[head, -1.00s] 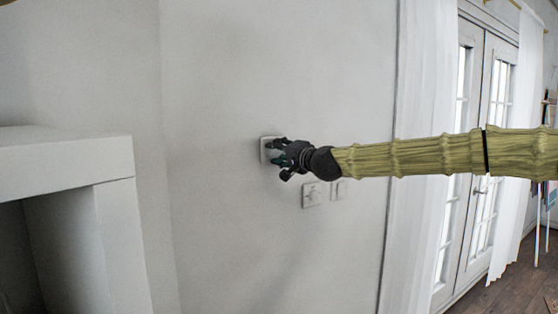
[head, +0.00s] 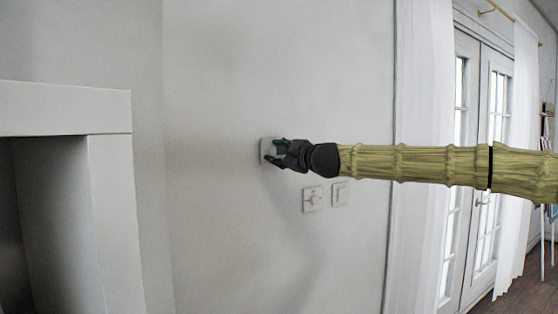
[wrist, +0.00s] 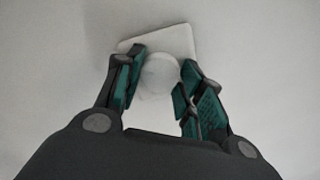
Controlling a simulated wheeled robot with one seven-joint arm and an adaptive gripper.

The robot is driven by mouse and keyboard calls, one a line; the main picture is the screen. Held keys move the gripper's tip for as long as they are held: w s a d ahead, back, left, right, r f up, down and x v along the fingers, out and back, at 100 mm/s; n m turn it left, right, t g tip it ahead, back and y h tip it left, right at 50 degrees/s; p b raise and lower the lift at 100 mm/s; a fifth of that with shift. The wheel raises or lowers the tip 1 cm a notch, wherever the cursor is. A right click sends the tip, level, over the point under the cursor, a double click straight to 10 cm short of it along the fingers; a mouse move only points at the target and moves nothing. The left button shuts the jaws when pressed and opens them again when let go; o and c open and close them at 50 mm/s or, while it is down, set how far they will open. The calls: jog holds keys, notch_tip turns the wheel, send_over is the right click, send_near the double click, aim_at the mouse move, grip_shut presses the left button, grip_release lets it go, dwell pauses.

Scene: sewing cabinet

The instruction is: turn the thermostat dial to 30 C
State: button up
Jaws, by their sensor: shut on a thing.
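The thermostat is a white square plate (head: 264,152) on the grey wall, largely hidden behind my gripper in the head view. In the wrist view its plate (wrist: 178,38) appears tilted, with a round white dial (wrist: 158,72) in front. My gripper (head: 273,150) is at the thermostat. In the wrist view its dark, green-padded fingers (wrist: 160,78) stand on either side of the dial, shut on it. A slim gap seems to show beside the right finger. No scale or pointer mark is readable on the dial.
A white socket plate (head: 312,199) and a switch (head: 339,194) are on the wall just below my arm. A white mantel (head: 65,108) stands at the left. A white curtain (head: 422,230) and glazed doors (head: 468,230) are at the right.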

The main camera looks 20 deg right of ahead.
jog(key=shift+f+m+b, duration=0.1)
jog(key=shift+m+b, duration=1.25)
jog(key=shift+m, duration=1.35)
jog(key=o, duration=1.1)
jog(key=shift+d, duration=0.15)
jog(key=shift+c, duration=0.2)
jog(key=v, duration=1.2)
